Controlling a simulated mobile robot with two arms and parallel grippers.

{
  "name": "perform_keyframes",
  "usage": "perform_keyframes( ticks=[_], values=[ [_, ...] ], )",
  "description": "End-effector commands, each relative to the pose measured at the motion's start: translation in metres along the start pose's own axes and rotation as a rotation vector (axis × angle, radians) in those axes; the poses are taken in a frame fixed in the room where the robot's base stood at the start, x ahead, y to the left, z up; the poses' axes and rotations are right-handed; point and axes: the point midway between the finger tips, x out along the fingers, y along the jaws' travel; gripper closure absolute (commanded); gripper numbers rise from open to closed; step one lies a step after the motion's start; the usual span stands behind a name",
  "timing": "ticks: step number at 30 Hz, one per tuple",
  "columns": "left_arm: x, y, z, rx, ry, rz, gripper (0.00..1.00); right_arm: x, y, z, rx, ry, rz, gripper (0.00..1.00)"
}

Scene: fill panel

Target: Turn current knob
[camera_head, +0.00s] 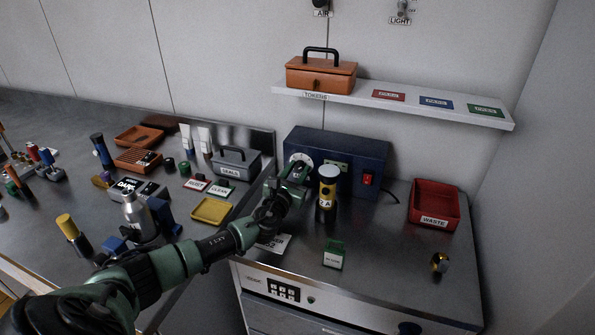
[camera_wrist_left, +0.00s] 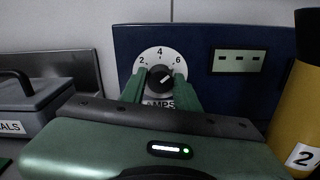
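The current knob (camera_wrist_left: 160,78) is a small black knob on a white AMPS dial (camera_wrist_left: 146,62) marked 2, 4 and 6. Its light mark appears to point up and right, toward the 6 side. The dial (camera_head: 299,162) sits on the left of the dark blue power supply box (camera_head: 345,153), partly behind my gripper in the head view. My left gripper (camera_head: 288,184) is in front of the dial. In the left wrist view, its green fingers (camera_wrist_left: 160,91) stand apart, one on each side of the knob. Contact with the knob cannot be told. My right gripper is not in view.
A yellow and black cylinder (camera_head: 327,193) marked 2 stands just right of my gripper. A grey SEALS box (camera_head: 237,164) is to the left. A red WASTE bin (camera_head: 434,205) stands at the right. A green-topped card holder (camera_head: 334,255) is in front.

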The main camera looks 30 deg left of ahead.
Motion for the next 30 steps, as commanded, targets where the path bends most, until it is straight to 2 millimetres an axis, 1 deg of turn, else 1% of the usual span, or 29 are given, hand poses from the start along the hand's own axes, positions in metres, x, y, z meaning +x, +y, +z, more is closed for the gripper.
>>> perform_keyframes(
  ticks=[1, 2, 3, 11, 17, 23, 30],
  values=[
    [0.0, 0.0, 0.0, 0.0, 0.0, 0.0, 0.86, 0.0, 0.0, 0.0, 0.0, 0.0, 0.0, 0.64],
    [0.0, 0.0, 0.0, 0.0, 0.0, 0.0, 0.95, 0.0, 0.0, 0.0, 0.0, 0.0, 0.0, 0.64],
    [0.0, 0.0, 0.0, 0.0, 0.0, 0.0, 1.0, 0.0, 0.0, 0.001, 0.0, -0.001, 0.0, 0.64],
    [0.0, 0.0, -0.001, -0.017, 0.0, 0.0, 1.0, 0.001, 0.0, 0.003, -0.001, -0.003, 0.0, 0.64],
    [0.0, -0.001, -0.002, -0.096, 0.0, 0.0, 1.0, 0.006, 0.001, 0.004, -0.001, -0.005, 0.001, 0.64],
    [0.0, -0.001, -0.002, -0.247, 0.0, 0.001, 1.0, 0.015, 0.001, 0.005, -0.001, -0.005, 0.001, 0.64],
    [0.0, -0.002, -0.002, -0.474, 0.0, 0.001, 1.0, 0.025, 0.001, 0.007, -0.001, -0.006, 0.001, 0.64]
  ],
)
